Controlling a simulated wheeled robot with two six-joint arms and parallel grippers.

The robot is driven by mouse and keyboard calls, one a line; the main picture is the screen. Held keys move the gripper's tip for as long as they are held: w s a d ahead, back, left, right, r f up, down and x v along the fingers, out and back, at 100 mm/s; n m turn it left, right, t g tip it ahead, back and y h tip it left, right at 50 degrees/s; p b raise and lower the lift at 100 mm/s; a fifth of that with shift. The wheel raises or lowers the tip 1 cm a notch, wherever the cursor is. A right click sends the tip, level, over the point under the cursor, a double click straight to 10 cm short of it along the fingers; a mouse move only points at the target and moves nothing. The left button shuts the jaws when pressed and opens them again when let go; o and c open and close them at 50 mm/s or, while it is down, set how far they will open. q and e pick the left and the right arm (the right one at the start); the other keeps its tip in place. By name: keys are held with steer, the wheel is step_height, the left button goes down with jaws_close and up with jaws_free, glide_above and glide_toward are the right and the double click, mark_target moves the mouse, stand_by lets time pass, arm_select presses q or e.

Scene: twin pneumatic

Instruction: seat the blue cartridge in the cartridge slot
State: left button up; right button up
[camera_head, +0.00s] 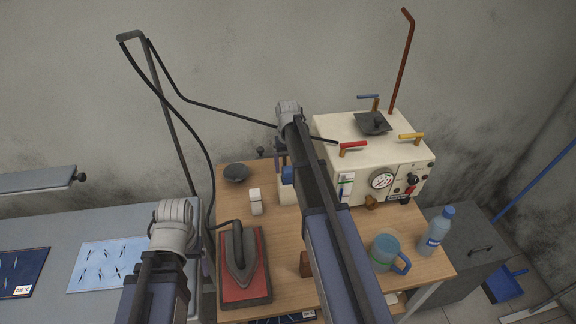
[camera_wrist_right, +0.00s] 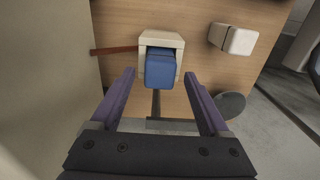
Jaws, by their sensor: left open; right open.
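The blue cartridge (camera_wrist_right: 160,70) stands at the beige square block (camera_wrist_right: 172,39), overlapping its opening. I cannot tell how deep it sits. In the head view the cartridge (camera_head: 287,175) shows beside my right arm, with the block (camera_head: 287,194) partly hidden below it. My right gripper (camera_wrist_right: 160,82) is open. Its two purple fingers are apart, to either side of the cartridge, with gaps on both sides. Which opening is the cartridge slot is not certain.
A white block (camera_head: 256,201), a dark dish (camera_head: 236,172) and an iron (camera_head: 238,250) on a red pad (camera_head: 257,288) lie left on the table. A cream machine (camera_head: 410,158) with levers stands at back right. A blue mug (camera_head: 384,250) and bottle (camera_head: 436,232) stand at right.

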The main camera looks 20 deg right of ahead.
step_height(320, 180, up, 10)
steer(key=p, duration=1)
arm_select(q)
step_height(320, 180, up, 10)
steer(key=shift+b, duration=0.3)
arm_select(e)
steer(key=s+a+n+h, duration=0.1)
steer(key=s+a+n, duration=0.5)
steer(key=s+a, duration=1.8)
steer(key=a, duration=0.2)
steer(key=shift+s+a+r+n, duration=0.2)
steer(key=shift+s+a+n, duration=0.1)
steer(key=shift+n, duration=0.1)
step_height(320, 180, down, 9)
steer(key=b, duration=0.8)
steer(key=shift+r+b, duration=0.15)
steer(key=shift+b, duration=0.2)
arm_select(q)
step_height(320, 180, down, 8)
arm_select(e)
steer(key=shift+r, duration=0.2)
steer(key=shift+w, duration=0.1)
steer(key=shift+c, duration=0.3)
